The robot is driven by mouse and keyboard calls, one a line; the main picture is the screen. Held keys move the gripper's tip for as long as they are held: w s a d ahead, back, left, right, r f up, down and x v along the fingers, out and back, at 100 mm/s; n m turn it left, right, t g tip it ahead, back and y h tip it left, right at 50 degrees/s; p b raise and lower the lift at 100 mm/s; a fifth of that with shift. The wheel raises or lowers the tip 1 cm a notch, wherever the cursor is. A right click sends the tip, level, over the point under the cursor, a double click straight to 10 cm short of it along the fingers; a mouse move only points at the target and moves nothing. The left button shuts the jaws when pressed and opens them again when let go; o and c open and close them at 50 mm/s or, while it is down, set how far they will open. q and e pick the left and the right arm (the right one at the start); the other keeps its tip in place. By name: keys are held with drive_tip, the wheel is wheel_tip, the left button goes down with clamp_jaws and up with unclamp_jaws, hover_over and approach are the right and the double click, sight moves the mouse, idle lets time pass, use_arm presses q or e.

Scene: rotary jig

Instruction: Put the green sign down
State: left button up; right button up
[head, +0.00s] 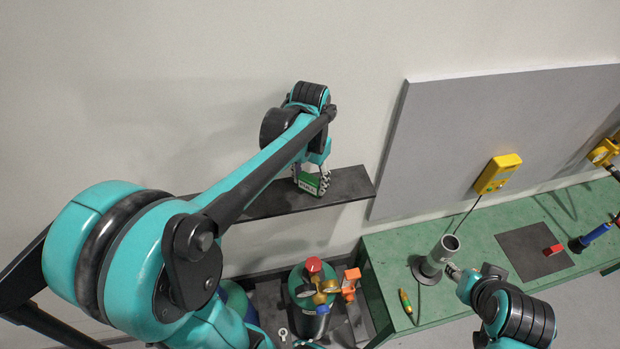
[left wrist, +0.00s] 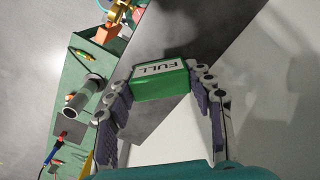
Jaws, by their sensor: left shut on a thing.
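The green sign (head: 310,183) is at the dark wall shelf (head: 350,187) in the head view. In the left wrist view the sign (left wrist: 160,84) is a green block with a white label reading FULL. My left gripper (head: 311,178) is shut on it, one finger at each end. The sign is over the shelf, but I cannot tell whether it touches the surface. My right gripper (head: 453,271) is beside a grey tube (head: 442,254) on the green bench; its fingers are too small to read.
Below the shelf stands a green cylinder (head: 304,288) with a red cap, brass fittings and an orange part (head: 350,280).

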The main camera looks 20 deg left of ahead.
sight(310, 178)
use_arm(q)
drive_tip(key=shift+f, duration=0.2)
drive_tip(key=o, duration=1.1)
drive_tip(key=shift+w, duration=0.1)
drive_tip(key=shift+o, duration=0.2)
drive_tip(key=shift+r, duration=0.3)
wheel_tip(310, 178, up, 12)
drive_tip(key=s+d+f+n+t, duration=0.1)
drive_tip(key=s+d+f+t, duration=0.3)
drive_tip(key=s+f+t, duration=0.3)
drive_tip(key=s+f+b, duration=0.1)
drive_tip(key=s+f, duration=0.2)
drive_tip(key=f, duration=0.2)
drive_tip(key=shift+s+n, duration=0.2)
drive_tip(key=shift+n, duration=0.1)
drive_tip(key=shift+d, duration=0.1)
